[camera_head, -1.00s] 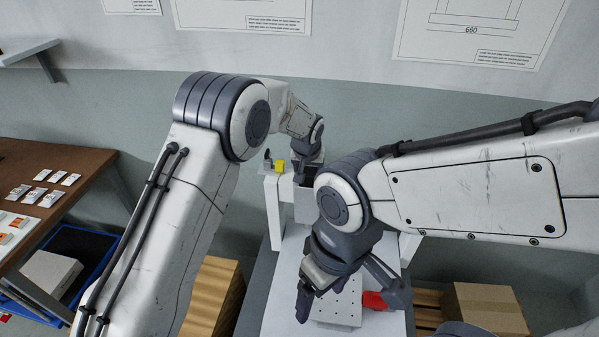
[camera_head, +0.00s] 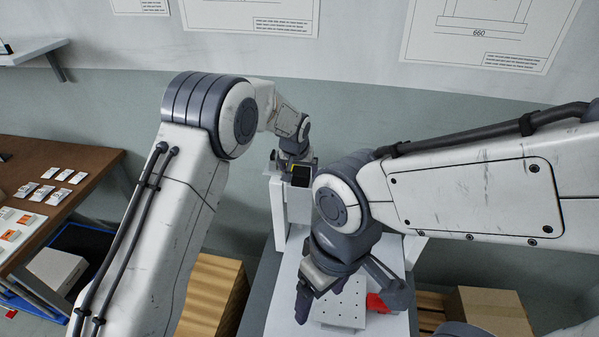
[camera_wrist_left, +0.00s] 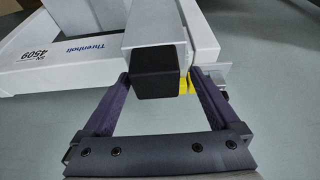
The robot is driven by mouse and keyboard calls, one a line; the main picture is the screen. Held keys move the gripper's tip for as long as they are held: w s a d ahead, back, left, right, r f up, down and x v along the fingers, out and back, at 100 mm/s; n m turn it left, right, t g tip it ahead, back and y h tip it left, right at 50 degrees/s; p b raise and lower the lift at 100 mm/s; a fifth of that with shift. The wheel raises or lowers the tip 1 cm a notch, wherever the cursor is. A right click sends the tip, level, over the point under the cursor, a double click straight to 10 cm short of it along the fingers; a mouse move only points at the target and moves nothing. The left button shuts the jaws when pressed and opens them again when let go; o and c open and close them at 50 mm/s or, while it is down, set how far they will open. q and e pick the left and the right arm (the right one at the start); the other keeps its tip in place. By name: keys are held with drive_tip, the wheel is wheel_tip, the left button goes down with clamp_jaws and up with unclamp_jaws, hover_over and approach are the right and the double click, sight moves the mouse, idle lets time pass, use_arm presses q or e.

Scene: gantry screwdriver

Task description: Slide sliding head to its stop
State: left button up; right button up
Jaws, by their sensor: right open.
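The sliding head, a grey box with a black square end, sits on the white gantry. Its black end (camera_wrist_left: 160,73) faces me in the left wrist view and shows as a dark block (camera_head: 301,176) in the head view. My left gripper (camera_wrist_left: 159,78) is open, one finger on each side of the black end, with a visible gap on the left. A yellow piece (camera_wrist_left: 187,82) lies close beside the head, partly hidden by the right finger; I take it for the stop. My right gripper (camera_head: 350,300) is open and empty, low over the gantry's base.
A holed plate (camera_head: 342,310) and a red part (camera_head: 378,304) lie beneath my right gripper. The white gantry post (camera_head: 278,212) stands at the left. A brown table (camera_head: 95,165) with small cards is far left. A cardboard box (camera_head: 492,310) is at lower right.

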use_arm(q)
drive_tip(key=d+b+v, duration=0.1)
drive_tip(key=v, duration=0.9)
drive_tip(key=shift+a+r+b, duration=0.25)
drive_tip(key=shift+a+b, duration=0.15)
drive_tip(key=shift+a, duration=0.05)
drive_tip(key=shift+s, duration=0.15)
